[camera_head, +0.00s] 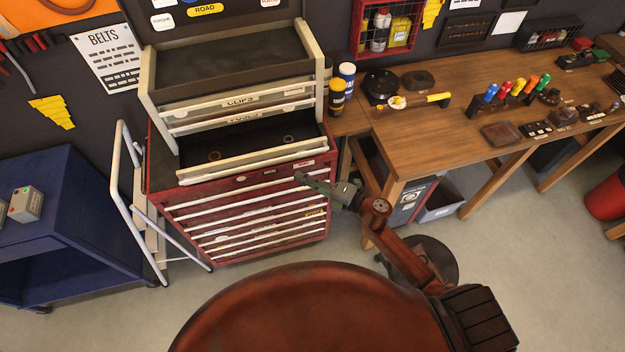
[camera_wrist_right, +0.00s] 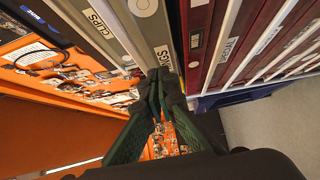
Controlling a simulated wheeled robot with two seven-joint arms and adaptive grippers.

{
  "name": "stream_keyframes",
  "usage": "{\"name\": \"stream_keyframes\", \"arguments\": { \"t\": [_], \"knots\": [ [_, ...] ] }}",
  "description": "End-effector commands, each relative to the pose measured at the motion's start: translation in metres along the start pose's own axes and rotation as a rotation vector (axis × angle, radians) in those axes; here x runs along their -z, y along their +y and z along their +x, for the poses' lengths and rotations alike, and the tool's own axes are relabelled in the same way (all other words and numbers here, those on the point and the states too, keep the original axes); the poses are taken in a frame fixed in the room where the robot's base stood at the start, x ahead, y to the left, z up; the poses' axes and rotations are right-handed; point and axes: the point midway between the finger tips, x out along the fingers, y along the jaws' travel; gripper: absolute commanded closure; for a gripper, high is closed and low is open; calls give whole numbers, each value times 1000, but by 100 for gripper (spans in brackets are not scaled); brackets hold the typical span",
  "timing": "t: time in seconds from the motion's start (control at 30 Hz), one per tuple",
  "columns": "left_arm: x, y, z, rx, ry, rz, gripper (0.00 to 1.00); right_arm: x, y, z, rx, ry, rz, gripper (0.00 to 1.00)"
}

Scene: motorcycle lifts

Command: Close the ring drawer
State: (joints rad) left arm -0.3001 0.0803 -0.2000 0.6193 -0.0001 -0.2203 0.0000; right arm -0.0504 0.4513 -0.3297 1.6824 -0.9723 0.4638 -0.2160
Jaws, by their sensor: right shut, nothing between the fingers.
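The ring drawer (camera_head: 250,160) is pulled out of the cream upper part of the tool chest (camera_head: 230,215). Its dark inside shows two small rings. In the right wrist view its front (camera_wrist_right: 157,35) carries a label of which "INGS" can be read, partly covered by my fingers. My right gripper (camera_head: 303,178) is shut and empty, at the right end of the drawer front. In the wrist view its fingertips (camera_wrist_right: 165,80) point at the drawer front by the label; I cannot tell whether they touch. My left gripper is not in view.
The CLIPS drawer (camera_head: 238,101) is above, and white-edged red drawers (camera_head: 250,222) are below. A wooden workbench (camera_head: 455,115) with tools stands to the right. A blue cart (camera_head: 75,215) and a white tubular frame (camera_head: 135,205) stand to the left. Grey floor lies in front.

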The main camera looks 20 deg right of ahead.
Motion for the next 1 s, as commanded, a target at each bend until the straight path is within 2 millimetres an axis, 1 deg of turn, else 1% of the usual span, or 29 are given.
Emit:
{"name": "stream_keyframes", "arguments": {
  "t": [0.03,0.2,0.3,0.4,0.57,0.9,0.97,1.0],
  "knots": [
    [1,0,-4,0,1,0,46,0,2,12,-2,1,1,100],
    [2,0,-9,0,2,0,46,-1,2,45,-2,0,1,100],
    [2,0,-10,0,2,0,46,-14,1,54,0,-2,0,100],
    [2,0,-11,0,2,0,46,-21,0,62,0,0,1,100],
    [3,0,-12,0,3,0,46,-28,0,67,0,-1,1,100],
    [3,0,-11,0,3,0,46,-29,0,67,0,-2,1,100],
    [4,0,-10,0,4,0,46,-33,0,66,0,-7,1,100],
    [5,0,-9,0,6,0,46,-39,-1,65,0,-14,0,100]
  ]
}}
